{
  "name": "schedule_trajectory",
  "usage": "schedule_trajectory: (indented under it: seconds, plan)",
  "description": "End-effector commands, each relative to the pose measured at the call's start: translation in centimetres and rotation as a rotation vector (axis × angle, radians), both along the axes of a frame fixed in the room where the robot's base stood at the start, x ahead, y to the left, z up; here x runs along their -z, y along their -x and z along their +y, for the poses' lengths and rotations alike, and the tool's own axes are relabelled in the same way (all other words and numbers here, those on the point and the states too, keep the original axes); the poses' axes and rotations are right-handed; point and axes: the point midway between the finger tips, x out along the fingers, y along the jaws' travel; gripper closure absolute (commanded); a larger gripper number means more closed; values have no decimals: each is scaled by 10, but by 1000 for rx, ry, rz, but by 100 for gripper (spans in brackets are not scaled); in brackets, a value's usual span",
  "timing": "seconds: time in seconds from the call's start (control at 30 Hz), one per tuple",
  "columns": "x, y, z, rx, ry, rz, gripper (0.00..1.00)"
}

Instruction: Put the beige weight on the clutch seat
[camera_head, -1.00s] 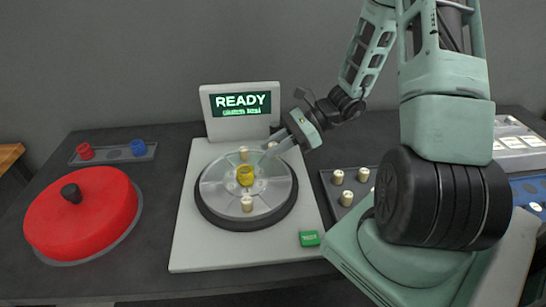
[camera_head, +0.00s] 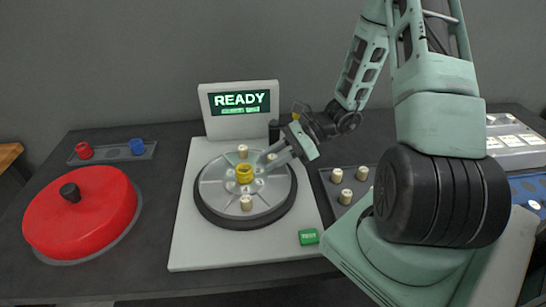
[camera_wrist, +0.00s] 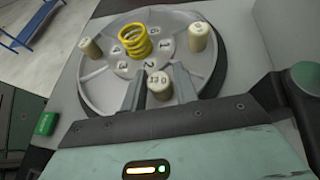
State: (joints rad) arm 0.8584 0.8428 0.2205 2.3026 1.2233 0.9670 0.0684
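A round grey clutch disc (camera_head: 214,199) with a yellow spring (camera_head: 245,174) at its middle lies on the pale test bench. Beige weights stand on its far side (camera_head: 242,150) and near side (camera_head: 246,203); they also show in the wrist view, left (camera_wrist: 90,47) and right (camera_wrist: 199,38). My gripper (camera_head: 264,162) reaches over the disc's right side. In the wrist view its fingers (camera_wrist: 160,82) are closed around a marked beige weight (camera_wrist: 160,88), beside the number 2. I cannot tell whether its base touches the disc; the seat under it is hidden.
A tray (camera_head: 326,183) with several beige weights sits right of the bench. A green button (camera_head: 309,237) is at the bench front, and a screen (camera_head: 240,101) reading READY stands behind. A red cover (camera_head: 92,212) and a tray with red and blue knobs (camera_head: 112,153) are left.

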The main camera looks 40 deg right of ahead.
Motion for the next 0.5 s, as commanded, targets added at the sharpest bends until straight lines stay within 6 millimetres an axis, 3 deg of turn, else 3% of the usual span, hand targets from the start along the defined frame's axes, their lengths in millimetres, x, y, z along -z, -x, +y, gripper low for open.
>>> schedule_trajectory:
  seconds: [0.17, 0.5]
  plan:
    - [-6, 2, -4, 0, 0, -2, 69]
    - [-34, 25, -61, 2, 3, -2, 69]
